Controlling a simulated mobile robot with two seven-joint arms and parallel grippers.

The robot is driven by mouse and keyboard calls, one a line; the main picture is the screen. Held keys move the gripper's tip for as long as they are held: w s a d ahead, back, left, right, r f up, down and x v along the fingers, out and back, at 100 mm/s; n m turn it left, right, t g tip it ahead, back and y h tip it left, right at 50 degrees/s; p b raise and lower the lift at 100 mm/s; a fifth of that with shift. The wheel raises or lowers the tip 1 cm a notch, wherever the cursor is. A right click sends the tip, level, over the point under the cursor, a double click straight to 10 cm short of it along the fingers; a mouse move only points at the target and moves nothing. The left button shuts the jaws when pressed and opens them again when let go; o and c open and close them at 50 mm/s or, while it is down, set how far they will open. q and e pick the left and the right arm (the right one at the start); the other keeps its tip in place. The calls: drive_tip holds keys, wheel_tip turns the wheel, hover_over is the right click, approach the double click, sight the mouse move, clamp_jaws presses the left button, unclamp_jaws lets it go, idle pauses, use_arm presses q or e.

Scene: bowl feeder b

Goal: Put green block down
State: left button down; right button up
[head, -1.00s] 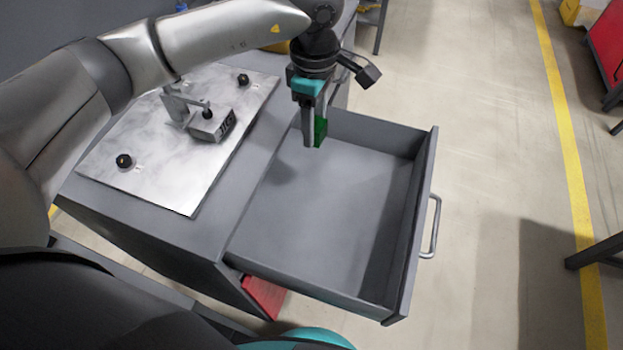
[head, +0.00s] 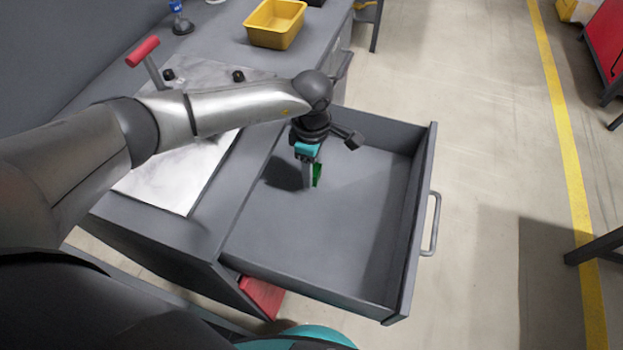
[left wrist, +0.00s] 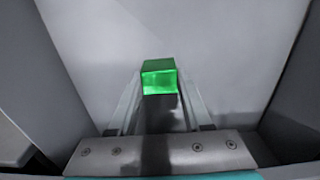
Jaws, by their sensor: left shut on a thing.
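The green block (head: 317,172) is between the fingers of my left gripper (head: 311,181), which is shut on it. In the head view the gripper points down inside the open drawer (head: 330,235), near its back part. The fingers hide part of the block. In the left wrist view the green block (left wrist: 159,77) sits at the fingertips, with the grey drawer floor beyond it. I cannot tell whether the block touches the floor. My right gripper is not in view.
The drawer's front wall with its handle (head: 432,224) is on the right. The drawer is otherwise empty. A metal plate (head: 165,185) with a red-handled clamp (head: 143,51) lies on the bench. A yellow bin (head: 275,24) stands farther back.

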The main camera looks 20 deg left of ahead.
use_arm(q)
drive_tip(key=shift+f+b, duration=0.35)
drive_tip(key=shift+f, duration=1.7)
drive_tip(key=shift+f, duration=0.15)
drive_tip(key=shift+c, duration=1.7)
unclamp_jaws()
drive_tip(key=shift+r, duration=0.25)
wheel_tip(320, 180, up, 12)
drive_tip(key=shift+f+p, duration=0.1)
drive_tip(key=shift+p, duration=0.9)
